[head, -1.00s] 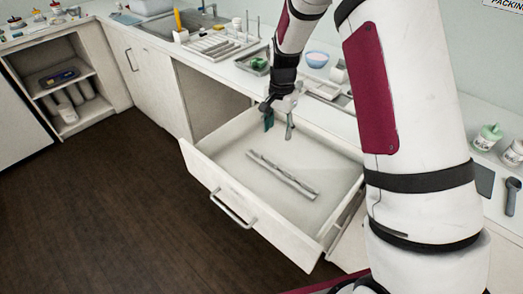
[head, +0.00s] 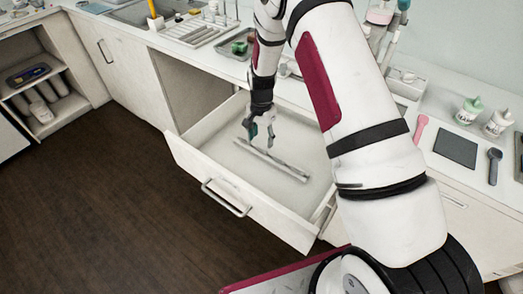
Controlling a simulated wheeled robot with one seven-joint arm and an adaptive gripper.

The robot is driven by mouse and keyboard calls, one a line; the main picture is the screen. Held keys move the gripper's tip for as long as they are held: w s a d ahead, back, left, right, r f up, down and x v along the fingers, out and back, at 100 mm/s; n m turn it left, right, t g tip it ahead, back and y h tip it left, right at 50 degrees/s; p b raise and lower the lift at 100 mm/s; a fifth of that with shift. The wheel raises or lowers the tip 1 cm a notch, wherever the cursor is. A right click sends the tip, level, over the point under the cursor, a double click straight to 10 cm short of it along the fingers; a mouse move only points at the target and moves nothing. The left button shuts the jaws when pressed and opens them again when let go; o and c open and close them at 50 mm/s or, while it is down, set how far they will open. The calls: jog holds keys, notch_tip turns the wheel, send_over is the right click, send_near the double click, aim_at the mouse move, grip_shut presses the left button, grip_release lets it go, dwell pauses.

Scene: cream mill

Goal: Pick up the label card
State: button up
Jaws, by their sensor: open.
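I cannot make out a label card for certain. A long, narrow pale strip (head: 272,160) lies on the floor of the open drawer (head: 205,158); I cannot tell whether it is the card or a divider. My gripper (head: 260,139) points down inside the drawer outline, over the far left end of the strip. Its fingers are apart, with nothing visible between them. I cannot tell how high the fingertips are above the drawer floor. My arm hides part of the counter behind.
The drawer's front panel and handle (head: 227,197) stick out over the dark floor. On the counter at right are a dark square pad (head: 456,150), a pink spoon-like tool (head: 420,131), a dark tool (head: 494,166) and bottles (head: 470,110). A drying rack (head: 193,32) stands at back left.

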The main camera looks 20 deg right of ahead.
aim_at(261, 151)
notch_tip(261, 151, down, 4)
jog(key=shift+s+d+f, duration=0.1)
jog(key=shift+c, duration=0.3)
jog(key=c, duration=0.5)
